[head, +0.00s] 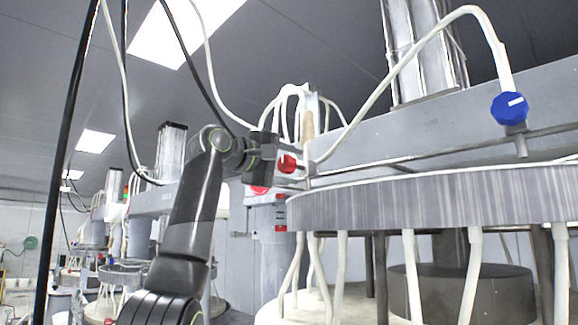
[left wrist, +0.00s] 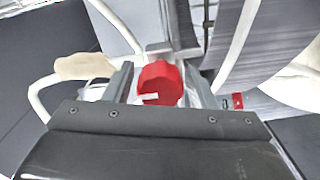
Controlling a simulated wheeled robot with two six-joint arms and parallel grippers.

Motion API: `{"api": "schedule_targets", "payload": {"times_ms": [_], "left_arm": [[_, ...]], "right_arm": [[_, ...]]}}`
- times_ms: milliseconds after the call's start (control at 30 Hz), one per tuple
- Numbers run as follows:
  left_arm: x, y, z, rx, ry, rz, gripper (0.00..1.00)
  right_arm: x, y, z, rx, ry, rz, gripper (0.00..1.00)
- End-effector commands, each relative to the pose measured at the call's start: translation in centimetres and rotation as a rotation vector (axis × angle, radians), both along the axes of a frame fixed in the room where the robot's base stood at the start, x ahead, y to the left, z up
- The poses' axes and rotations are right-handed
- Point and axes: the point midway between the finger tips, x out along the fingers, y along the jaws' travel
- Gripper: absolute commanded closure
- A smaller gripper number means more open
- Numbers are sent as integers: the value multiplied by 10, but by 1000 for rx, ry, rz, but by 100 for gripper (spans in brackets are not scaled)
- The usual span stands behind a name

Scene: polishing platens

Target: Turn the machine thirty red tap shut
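The red tap (head: 288,163) sits on a thin rail left of the big round platen, beside a white hose. My left gripper (head: 268,160) is right up at it from the left. In the left wrist view the red tap (left wrist: 160,80) is between the two fingers of my left gripper (left wrist: 162,88), with a narrow gap seeming to show on each side, so the gripper looks open around it. A short white mark lies nearly level across the tap's lower part. My right gripper is not in view.
A blue tap (head: 510,108) with a white mark hangs at the right end of the rail. The grey platen (head: 430,200) fills the right, with white hoses beneath. Another red part (head: 259,190) shows just under my gripper. White hoses loop above it.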

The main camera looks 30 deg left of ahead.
Motion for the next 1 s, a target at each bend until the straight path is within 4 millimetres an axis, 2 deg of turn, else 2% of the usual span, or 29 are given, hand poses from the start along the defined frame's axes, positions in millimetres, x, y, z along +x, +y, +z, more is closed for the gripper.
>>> {"api": "schedule_targets", "payload": {"times_ms": [333, 467, 567, 800, 1000], "left_arm": [[-1, 0, -1, 2, -1, 0, 41], [-10, 3, -2, 2, -3, 0, 41], [-24, 9, -4, 2, -4, 1, 41], [-79, 28, -5, 0, -5, 1, 41], [-124, 43, -4, 1, -5, 0, 41]], "right_arm": [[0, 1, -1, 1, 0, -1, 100], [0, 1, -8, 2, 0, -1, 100], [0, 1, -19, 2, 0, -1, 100], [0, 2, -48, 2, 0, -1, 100], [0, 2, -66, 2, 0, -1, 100]]}}
